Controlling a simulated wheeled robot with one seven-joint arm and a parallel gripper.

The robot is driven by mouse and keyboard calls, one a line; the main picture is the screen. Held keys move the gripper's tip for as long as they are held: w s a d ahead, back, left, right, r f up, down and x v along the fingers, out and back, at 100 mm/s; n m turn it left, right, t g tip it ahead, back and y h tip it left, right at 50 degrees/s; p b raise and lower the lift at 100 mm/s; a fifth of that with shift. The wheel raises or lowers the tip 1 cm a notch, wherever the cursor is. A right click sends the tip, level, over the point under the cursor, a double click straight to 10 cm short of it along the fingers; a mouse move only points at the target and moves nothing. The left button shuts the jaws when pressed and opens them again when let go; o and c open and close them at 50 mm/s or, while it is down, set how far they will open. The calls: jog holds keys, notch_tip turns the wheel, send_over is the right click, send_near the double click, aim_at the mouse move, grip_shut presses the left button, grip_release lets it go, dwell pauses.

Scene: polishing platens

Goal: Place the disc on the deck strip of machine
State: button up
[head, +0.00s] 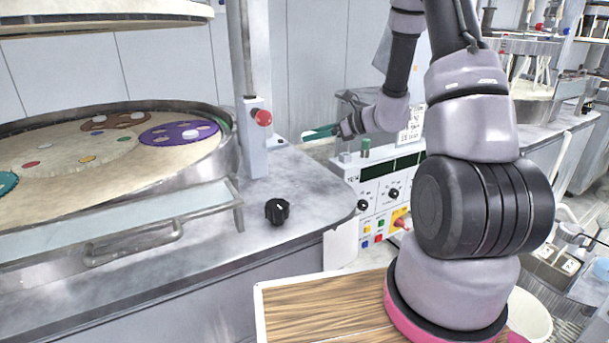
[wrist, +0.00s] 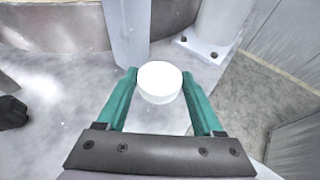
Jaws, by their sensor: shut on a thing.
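My gripper (wrist: 160,80) has green fingers and is shut on a white round disc (wrist: 160,84), which sits between the fingertips in the wrist view. In the head view my gripper (head: 318,133) is to the right of the upright post, above the right end of the machine's grey deck (head: 310,195). The disc is not clearly visible there. In the wrist view the pale deck (wrist: 70,100) lies below and around the disc. I cannot tell the exact gap between disc and deck.
A metal post (head: 254,150) with a red knob (head: 263,117) stands beside the round platen (head: 90,170), which carries coloured carriers. A black knob (head: 277,211) stands on the deck's front part. A control box (head: 390,185) stands right of the deck. A bolted foot (wrist: 205,48) is near the disc.

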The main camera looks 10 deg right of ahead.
aim_at(314, 178)
jog(key=shift+s+a+f+n+g+y, duration=0.35)
jog(key=shift+s+f+n+g+y, duration=0.15)
jog(key=shift+s+n+g, duration=0.25)
jog(key=shift+g, duration=0.25)
jog(key=f, duration=1)
jog(key=shift+s+f, duration=0.1)
jog(key=shift+s, duration=0.1)
jog(key=shift+f, duration=0.15)
jog(key=o, duration=1.4)
jog(key=shift+o, duration=0.2)
